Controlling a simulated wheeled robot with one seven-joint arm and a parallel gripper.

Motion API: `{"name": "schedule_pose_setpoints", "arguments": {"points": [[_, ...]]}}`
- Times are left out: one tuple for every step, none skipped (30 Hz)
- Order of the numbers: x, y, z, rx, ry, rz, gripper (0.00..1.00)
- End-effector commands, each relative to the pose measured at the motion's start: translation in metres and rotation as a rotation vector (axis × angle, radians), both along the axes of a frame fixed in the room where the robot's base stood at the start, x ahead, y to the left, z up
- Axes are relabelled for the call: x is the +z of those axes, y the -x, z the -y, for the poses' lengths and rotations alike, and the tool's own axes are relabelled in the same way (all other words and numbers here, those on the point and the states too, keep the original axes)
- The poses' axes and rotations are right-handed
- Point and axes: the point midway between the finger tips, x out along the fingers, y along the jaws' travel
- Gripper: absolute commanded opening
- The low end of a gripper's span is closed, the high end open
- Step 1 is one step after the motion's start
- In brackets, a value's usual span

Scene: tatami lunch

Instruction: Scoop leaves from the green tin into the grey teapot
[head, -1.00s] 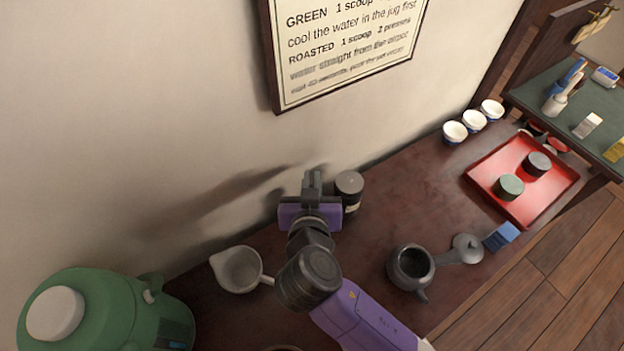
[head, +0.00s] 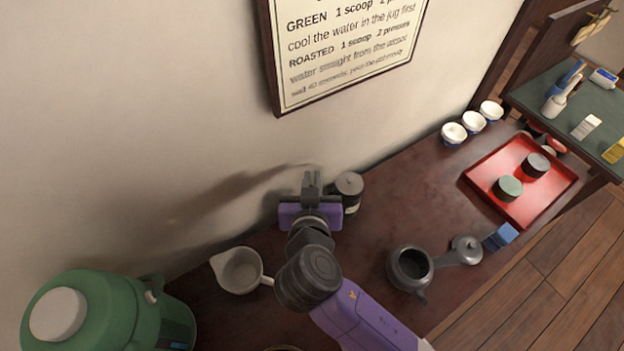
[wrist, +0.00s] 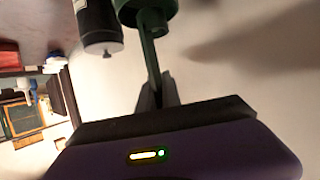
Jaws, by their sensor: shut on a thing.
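My gripper (wrist: 158,92) is shut on a thin dark green stem, which looks like the scoop's handle (wrist: 152,60). The stem runs to the green tin (wrist: 128,14), seen upside down at the top of the wrist view. The scoop's far end and any leaves cannot be made out. In the head view my gripper (head: 311,184) is near the wall and hides the green tin. The grey teapot (head: 398,275) stands on the table to the right, open at the top, with its side handle pointing right.
A dark tin (head: 350,200) stands right beside my gripper; it also shows in the wrist view (wrist: 96,20). A white jug (head: 238,270) and green flask (head: 110,310) are left. A grey lid (head: 466,248), blue block (head: 501,236) and red tray (head: 520,208) are right. Table between tin and tray is clear.

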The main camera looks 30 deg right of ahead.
Motion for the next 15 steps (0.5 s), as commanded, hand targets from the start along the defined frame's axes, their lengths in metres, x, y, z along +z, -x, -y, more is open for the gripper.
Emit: {"name": "schedule_pose_setpoints", "arguments": {"points": [[0.004, 0.000, 0.000, 0.000, 0.000, 0.000, 0.00], [0.005, 0.000, 0.000, 0.000, 0.000, 0.000, 0.00], [0.006, 0.000, 0.000, 0.000, 0.000, 0.000, 0.00], [0.007, 0.000, 0.000, 0.000, 0.000, 0.000, 0.00], [0.008, 0.000, 0.000, 0.000, 0.000, 0.000, 0.00], [0.010, 0.000, 0.000, 0.000, 0.000, 0.000, 0.00], [0.011, 0.000, 0.000, 0.000, 0.000, 0.000, 0.00], [0.012, 0.000, 0.000, 0.000, 0.000, 0.000, 0.00], [0.013, 0.000, 0.000, 0.000, 0.000, 0.000, 0.00], [0.014, 0.000, 0.000, 0.000, 0.000, 0.000, 0.00], [0.015, 0.000, 0.000, 0.000, 0.000, 0.000, 0.00], [0.017, 0.000, 0.000, 0.000, 0.000, 0.000, 0.00], [0.018, 0.000, 0.000, 0.000, 0.000, 0.000, 0.00], [0.019, 0.000, 0.000, 0.000, 0.000, 0.000, 0.00], [0.021, 0.000, 0.000, 0.000, -0.001, 0.001, 0.00]]}}
